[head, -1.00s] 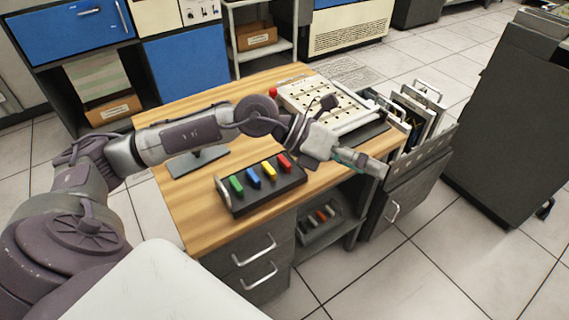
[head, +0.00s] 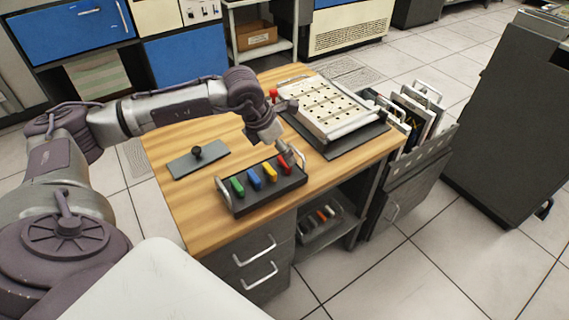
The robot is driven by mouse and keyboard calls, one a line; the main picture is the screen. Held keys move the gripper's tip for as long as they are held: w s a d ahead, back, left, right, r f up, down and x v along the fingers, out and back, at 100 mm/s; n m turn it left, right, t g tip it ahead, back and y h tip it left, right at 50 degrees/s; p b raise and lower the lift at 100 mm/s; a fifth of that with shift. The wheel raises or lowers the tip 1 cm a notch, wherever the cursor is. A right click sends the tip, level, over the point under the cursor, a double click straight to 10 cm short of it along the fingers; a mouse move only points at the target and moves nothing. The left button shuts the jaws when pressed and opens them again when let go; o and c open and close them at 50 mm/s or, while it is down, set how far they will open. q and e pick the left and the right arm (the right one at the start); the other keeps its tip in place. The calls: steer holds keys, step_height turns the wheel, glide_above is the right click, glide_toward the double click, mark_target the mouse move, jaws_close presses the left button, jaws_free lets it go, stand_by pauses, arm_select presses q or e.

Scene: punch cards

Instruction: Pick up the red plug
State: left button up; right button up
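The red plug (head: 285,165) stands at the right end of a dark tray (head: 268,194) on the wooden table. Yellow (head: 270,173), blue (head: 254,179) and green (head: 237,187) plugs stand in a row to its left. My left gripper (head: 284,151) points down right at the red plug, close above or touching it. Its fingers are small and partly hidden, so I cannot tell whether they are open or closed around the plug. My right gripper is not in view.
A white panel with holes (head: 325,104) lies on a dark base at the table's back right, with a red-knobbed part (head: 273,93) beside it. A grey plate with a black knob (head: 197,158) lies at left. A bin with folders (head: 412,125) stands at the right.

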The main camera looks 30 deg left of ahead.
mark_target(285, 167)
arm_select(q)
steer(key=shift+s+p+x, duration=0.15)
steer(key=shift+p+x, duration=0.15)
steer(key=shift+x, duration=1.05)
steer(key=shift+s+p+x, duration=0.15)
steer(key=shift+p+x, duration=0.15)
steer(key=shift+x, duration=1)
steer(key=shift+f, duration=0.1)
steer(key=c, duration=1)
